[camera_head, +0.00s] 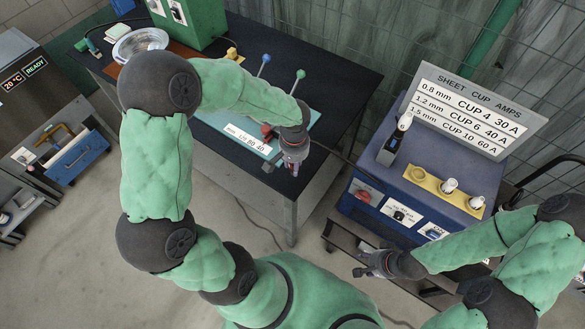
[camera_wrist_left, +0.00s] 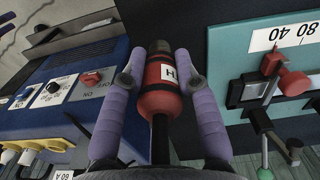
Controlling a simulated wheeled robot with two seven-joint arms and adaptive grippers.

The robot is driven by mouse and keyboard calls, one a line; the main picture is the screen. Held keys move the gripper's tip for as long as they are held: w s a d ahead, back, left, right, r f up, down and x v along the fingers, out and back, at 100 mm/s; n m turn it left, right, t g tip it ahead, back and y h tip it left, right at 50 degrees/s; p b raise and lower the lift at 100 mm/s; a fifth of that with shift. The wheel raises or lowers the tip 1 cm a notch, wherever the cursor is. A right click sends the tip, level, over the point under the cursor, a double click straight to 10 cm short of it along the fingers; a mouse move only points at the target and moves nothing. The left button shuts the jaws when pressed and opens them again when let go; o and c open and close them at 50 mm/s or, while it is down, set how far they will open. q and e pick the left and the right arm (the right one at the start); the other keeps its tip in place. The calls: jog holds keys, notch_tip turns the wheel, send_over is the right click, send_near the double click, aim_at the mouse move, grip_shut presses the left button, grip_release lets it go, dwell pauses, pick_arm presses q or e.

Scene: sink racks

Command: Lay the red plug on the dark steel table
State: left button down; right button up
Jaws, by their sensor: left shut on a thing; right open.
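The red plug (camera_wrist_left: 160,88), with a white label reading H and a dark brass-like tip, is between my left gripper's fingers (camera_wrist_left: 160,92) in the left wrist view. The fingers are shut on its sides, and a black cable or stem runs from its near end. In the head view my left gripper (camera_head: 293,158) is over the front edge of the dark steel table (camera_head: 342,88); the plug is hardly discernible there. My right gripper (camera_head: 368,268) is open and empty, low in front of the blue cabinet at the right.
A teal machine plate (camera_head: 240,138) with levers and a red knob (camera_wrist_left: 293,82) is close beside my left gripper. A blue welding cabinet (camera_head: 400,185) with sockets and a sign stands right. A metal bowl (camera_head: 140,42) and green box (camera_head: 205,18) occupy the table's far left; its right part is clear.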

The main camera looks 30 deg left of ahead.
aim_at(292, 168)
pick_arm(q)
jog(key=shift+w+a+f, duration=0.15)
jog(key=shift+a+f, duration=0.1)
jog(key=shift+f, duration=0.1)
jog(key=f, duration=0.1)
jog(key=f+b, duration=0.1)
jog(key=f, duration=0.1)
jog(key=shift+w+a+f, duration=0.15)
jog(key=shift+a+f, duration=0.05)
jog(key=shift+f, duration=0.1)
jog(key=shift+f, duration=0.15)
jog(key=c, duration=0.9)
grip_release()
